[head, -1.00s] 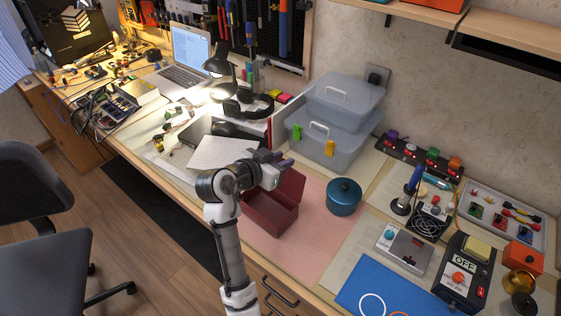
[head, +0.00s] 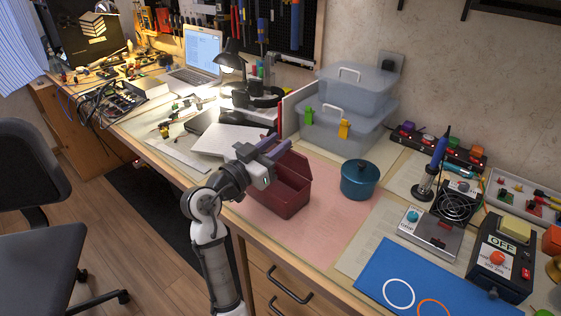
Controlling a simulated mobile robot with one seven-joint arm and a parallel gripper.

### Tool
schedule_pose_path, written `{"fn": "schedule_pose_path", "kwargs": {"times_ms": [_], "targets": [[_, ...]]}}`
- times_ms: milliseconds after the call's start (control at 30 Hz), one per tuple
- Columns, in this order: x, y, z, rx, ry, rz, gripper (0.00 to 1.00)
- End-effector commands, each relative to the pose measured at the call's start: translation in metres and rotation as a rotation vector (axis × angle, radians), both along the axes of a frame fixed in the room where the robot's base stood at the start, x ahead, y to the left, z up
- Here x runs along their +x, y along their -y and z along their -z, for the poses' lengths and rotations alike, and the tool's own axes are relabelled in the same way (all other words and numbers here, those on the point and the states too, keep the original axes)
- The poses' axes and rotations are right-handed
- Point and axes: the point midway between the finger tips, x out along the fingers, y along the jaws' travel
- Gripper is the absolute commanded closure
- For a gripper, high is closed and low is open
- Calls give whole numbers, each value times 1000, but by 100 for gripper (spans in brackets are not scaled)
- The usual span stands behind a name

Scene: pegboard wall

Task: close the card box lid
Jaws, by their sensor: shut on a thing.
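The card box (head: 283,200) is a dark red box on the pink mat, and its inside shows from above. Its lid (head: 294,166) stands raised at the back of the box, tilted up. My gripper (head: 281,147) reaches over the left part of the box, with its fingers at the upper left edge of the lid. It is shut on the lid there; the exact contact is small and partly hidden by the fingers.
A blue pot (head: 360,182) with a lid stands right of the box. Clear storage bins (head: 340,128) stand behind it. A white notebook (head: 229,140) lies to the left. The pink mat (head: 310,236) in front of the box is clear.

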Motion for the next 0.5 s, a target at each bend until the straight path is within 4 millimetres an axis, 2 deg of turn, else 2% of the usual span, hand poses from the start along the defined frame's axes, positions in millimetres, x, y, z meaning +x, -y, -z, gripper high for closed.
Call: {"fn": "schedule_pose_path", "kwargs": {"times_ms": [33,233,500], "targets": [[-3,-2,14,-21,27,-2,100],[-12,-10,18,-97,124,-1,100],[-22,-18,25,-90,115,-1,100]]}}
